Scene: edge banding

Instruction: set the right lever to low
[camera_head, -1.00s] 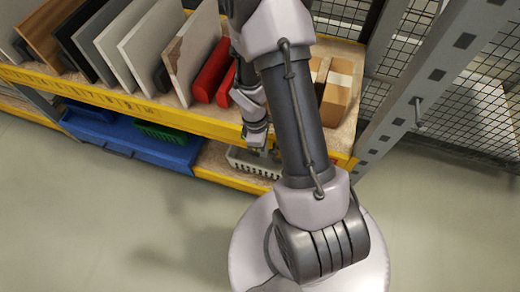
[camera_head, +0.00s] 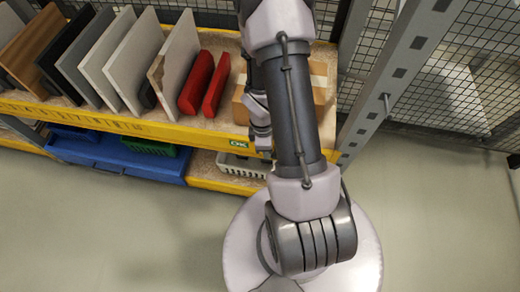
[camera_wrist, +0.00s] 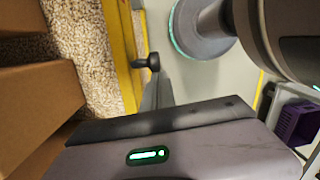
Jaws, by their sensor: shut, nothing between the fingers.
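In the wrist view, a lever (camera_wrist: 152,62) with a short dark stem and black knob sticks out from the yellow shelf edge. Only this one lever shows, and I cannot read any setting marks by it. My gripper (camera_wrist: 156,78) is shut and empty; its narrow grey fingers end right beside the knob. I cannot tell whether they touch it. In the head view my gripper (camera_head: 265,154) points down in front of the shelf's yellow front edge, and the lever is hidden there.
The yellow-edged shelf (camera_head: 120,122) holds upright boards (camera_head: 85,70), red pieces (camera_head: 197,82) and a cardboard box (camera_head: 318,82). Below are a blue bin (camera_head: 120,158) and a pale crate (camera_head: 240,165). A grey post (camera_head: 390,75) stands right. The floor in front is clear.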

